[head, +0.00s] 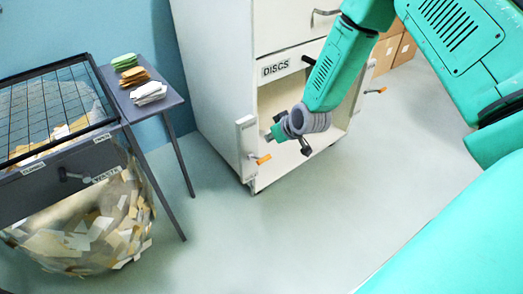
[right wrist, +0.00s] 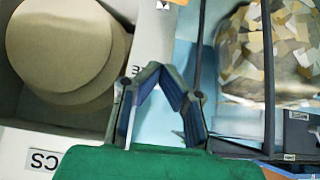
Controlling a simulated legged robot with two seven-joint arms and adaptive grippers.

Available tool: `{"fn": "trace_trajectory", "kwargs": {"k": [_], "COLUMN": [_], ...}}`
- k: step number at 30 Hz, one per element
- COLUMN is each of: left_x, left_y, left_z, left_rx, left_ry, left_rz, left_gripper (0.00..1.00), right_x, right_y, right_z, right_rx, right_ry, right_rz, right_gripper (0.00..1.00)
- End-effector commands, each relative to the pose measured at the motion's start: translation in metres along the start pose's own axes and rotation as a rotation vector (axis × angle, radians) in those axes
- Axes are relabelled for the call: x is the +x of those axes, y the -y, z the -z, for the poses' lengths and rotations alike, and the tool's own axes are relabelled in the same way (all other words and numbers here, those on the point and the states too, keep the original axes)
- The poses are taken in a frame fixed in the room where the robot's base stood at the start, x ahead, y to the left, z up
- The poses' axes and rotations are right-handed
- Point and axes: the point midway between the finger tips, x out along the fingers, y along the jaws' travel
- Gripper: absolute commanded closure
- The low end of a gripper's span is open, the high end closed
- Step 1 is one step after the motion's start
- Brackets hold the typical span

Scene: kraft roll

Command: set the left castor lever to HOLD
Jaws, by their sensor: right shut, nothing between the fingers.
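The left castor lever (head: 263,159) is a short orange handle low at the front left corner of the white cabinet (head: 215,85). It sticks out beside a narrow upright white plate (head: 246,146). Any setting marks are too small to read. My right gripper (head: 269,135) is shut and empty, just above the lever and apart from it. In the right wrist view its fingers (right wrist: 157,72) meet at the tips, and I cannot make out the lever there. My left gripper is not in view.
The cabinet's open bay, labelled DISCS (head: 275,69), holds tan discs (right wrist: 72,45). A grey side table (head: 165,98) and a bag of paper scraps (head: 100,235) stand left. The floor (head: 300,230) in front is clear.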

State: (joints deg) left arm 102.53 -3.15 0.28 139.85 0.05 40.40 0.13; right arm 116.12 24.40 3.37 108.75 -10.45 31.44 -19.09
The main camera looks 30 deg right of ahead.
Motion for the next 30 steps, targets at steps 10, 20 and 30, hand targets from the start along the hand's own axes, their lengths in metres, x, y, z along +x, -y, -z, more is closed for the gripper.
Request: {"fn": "trace_trajectory", "kwargs": {"k": [10, 20, 30], "left_x": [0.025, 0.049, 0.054], "left_y": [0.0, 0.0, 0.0], "left_z": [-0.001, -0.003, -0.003], "left_rx": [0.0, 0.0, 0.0], "left_ry": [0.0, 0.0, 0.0], "left_rz": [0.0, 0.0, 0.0], "left_gripper": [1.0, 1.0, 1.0], "right_x": [0.058, 0.105, 0.108], "right_y": [-0.001, 0.0, 0.0], "right_z": [-0.004, -0.022, -0.04], "right_rx": [0.001, 0.003, 0.001], "right_ry": [0.0, 0.004, 0.001], "right_rz": [-0.001, 0.001, 0.001], "right_gripper": [1.0, 1.0, 1.0]}}
